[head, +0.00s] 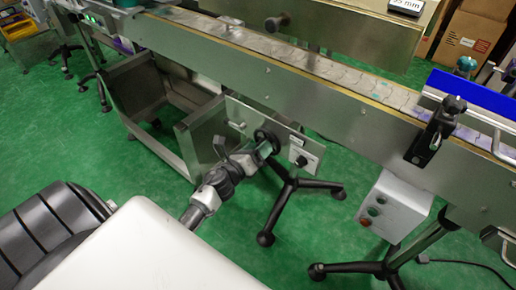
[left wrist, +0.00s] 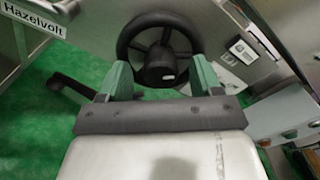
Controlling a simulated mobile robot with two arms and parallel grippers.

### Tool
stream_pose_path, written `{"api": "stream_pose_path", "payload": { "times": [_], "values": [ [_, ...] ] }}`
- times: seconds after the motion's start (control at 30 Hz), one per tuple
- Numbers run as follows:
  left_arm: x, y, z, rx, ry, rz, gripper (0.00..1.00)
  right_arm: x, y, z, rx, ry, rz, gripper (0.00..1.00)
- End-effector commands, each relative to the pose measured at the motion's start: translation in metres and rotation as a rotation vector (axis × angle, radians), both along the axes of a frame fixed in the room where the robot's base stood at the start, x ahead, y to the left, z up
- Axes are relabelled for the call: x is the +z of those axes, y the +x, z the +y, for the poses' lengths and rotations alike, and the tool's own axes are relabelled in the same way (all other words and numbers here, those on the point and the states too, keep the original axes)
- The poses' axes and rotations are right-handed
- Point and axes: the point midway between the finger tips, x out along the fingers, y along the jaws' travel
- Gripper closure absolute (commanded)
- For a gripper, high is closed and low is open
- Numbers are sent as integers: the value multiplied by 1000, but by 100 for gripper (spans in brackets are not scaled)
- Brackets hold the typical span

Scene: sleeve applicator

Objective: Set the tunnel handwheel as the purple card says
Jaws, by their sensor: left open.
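The black handwheel (head: 268,136) sits on a steel plate below the conveyor. In the left wrist view the handwheel (left wrist: 160,70) shows its spokes and dark hub at the top middle. My left gripper (head: 263,150) is right at the wheel. Its green fingers (left wrist: 161,72) are open, one on each side of the hub, with tips over the lower rim. I cannot tell whether they touch it. A small display reading about 35 mm (head: 407,5) stands at the top of the head view. I cannot make out a purple card. My right gripper is not in view.
The conveyor (head: 345,76) runs across above the wheel. A pale label with a black knob (head: 299,158) is right of the wheel. A grey control box (head: 395,207) hangs further right. Black stand legs (head: 283,205) stand on the green floor below.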

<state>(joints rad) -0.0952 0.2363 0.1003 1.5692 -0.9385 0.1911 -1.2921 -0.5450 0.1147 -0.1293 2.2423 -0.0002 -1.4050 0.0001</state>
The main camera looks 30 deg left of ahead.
Motion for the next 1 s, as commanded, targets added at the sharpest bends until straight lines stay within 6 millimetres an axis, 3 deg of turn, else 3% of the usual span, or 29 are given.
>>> {"api": "stream_pose_path", "payload": {
  "times": [0.5,0.7,1.0],
  "values": [
    [-2,-91,7,1,-2,4,35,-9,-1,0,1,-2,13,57],
    [-1,-104,8,0,0,1,35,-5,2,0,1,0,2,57],
    [0,-105,8,0,0,1,35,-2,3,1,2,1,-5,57]
  ]
}}
